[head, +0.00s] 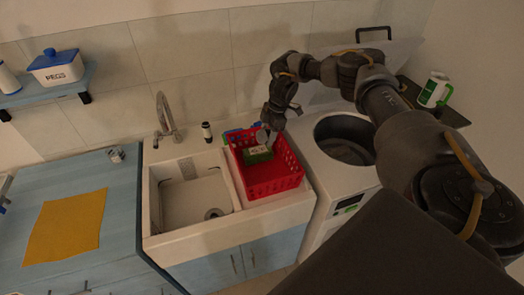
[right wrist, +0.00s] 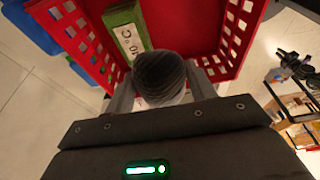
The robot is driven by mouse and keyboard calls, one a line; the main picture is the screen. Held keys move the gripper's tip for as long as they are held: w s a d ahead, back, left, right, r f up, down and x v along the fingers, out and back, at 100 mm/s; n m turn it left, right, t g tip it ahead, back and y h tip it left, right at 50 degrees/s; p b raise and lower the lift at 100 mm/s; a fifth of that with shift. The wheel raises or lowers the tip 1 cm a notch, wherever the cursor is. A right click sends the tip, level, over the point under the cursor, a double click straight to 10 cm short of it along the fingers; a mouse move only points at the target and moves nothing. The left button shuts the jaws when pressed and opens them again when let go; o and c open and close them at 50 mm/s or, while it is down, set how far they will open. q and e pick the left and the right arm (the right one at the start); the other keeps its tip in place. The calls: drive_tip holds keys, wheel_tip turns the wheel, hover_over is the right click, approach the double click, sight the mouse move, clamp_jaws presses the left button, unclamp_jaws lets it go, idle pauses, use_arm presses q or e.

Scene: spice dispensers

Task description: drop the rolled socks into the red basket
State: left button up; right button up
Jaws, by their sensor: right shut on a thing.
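The red basket (head: 270,184) stands on the counter just right of the sink in the head view. Its red wall also shows in the right wrist view (right wrist: 243,28). My right gripper (head: 266,130) is over the back part of the basket. In the right wrist view it is shut on the rolled socks (right wrist: 160,76), a dark grey ribbed ball between the fingers. In the head view the socks (head: 262,136) are small and partly hidden by the gripper. A green box (right wrist: 128,30) with a white label lies in the basket. My left gripper is not in view.
An open top-loading washing machine (head: 345,140) stands right of the basket. The sink (head: 190,195) and faucet (head: 166,115) are to the left. Blue items (head: 235,133) sit behind the basket. A yellow cloth (head: 65,228) lies on the blue counter.

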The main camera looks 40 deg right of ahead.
wheel_tip(320, 180, down, 6)
drive_tip(key=b, duration=0.5)
drive_tip(key=shift+r, duration=0.15)
drive_tip(key=o, duration=1.1)
drive_tip(key=shift+c, duration=0.2)
drive_tip(key=b+v, duration=0.3)
drive_tip(key=v, duration=0.7)
drive_tip(key=shift+r, duration=0.4)
drive_tip(key=shift+d, duration=0.1)
